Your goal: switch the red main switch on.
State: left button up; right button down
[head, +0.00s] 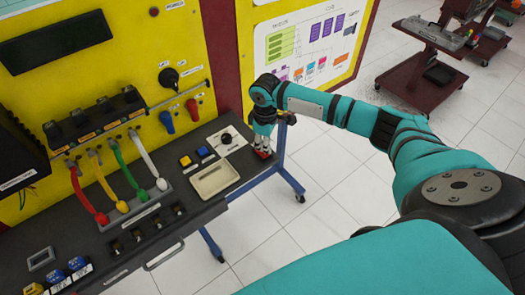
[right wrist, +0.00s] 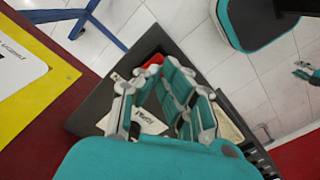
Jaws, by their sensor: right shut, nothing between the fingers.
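A small red part, which looks like the red main switch (head: 263,154), sits at the right end of the dark bench top (head: 236,180). My right gripper (head: 264,147) points down right over it and hides most of it. In the right wrist view the red switch (right wrist: 153,61) shows just beyond the shut fingertips (right wrist: 150,72). I cannot tell whether they touch it, or its position. A small teal and grey part at the right edge of the wrist view may be my left gripper (right wrist: 304,73); its fingers are too small to read.
A yellow panel (head: 150,62) with red and blue levers stands behind the bench. A black knob (head: 226,138), yellow and blue buttons (head: 185,161) and a beige tray (head: 214,180) lie left of my gripper.

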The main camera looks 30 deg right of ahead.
aim_at(265, 154)
jog(key=shift+f+b, duration=0.45)
jog(key=shift+f, duration=0.75)
dwell(0.8)
jog(key=shift+r, duration=0.1)
notch_tip(265, 154, up, 7)
jog(key=p, duration=0.8)
dwell(0.4)
